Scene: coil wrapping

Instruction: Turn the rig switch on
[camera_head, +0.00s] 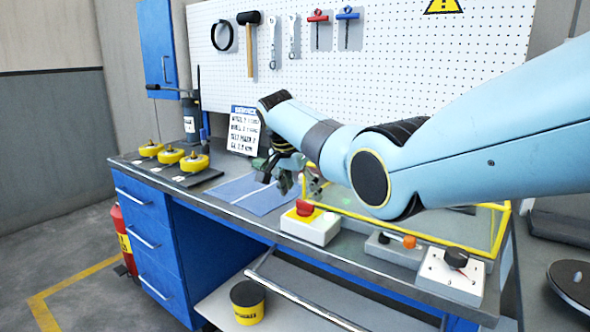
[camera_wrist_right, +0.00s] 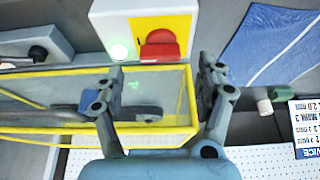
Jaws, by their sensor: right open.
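A white box (camera_head: 318,230) with a red switch (camera_head: 304,208) on a yellow plate stands at the bench's front edge. In the right wrist view the red switch (camera_wrist_right: 160,45) lies at the top, beyond the fingertips, with a glowing pale green light (camera_wrist_right: 118,52) beside it. My right gripper (camera_head: 285,176) is open and empty, behind and slightly left of the box in the head view, apart from the switch. In the wrist view its two fingers (camera_wrist_right: 162,76) spread wide on either side of the switch. My left gripper is not in view.
A yellow-framed clear enclosure (camera_head: 500,228) lies right of the box, partly hidden by my right arm. A dial box (camera_head: 450,279) and a box with black and orange knobs (camera_head: 395,249) stand in front. A blue mat (camera_head: 250,193) and yellow coils (camera_head: 193,161) lie left.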

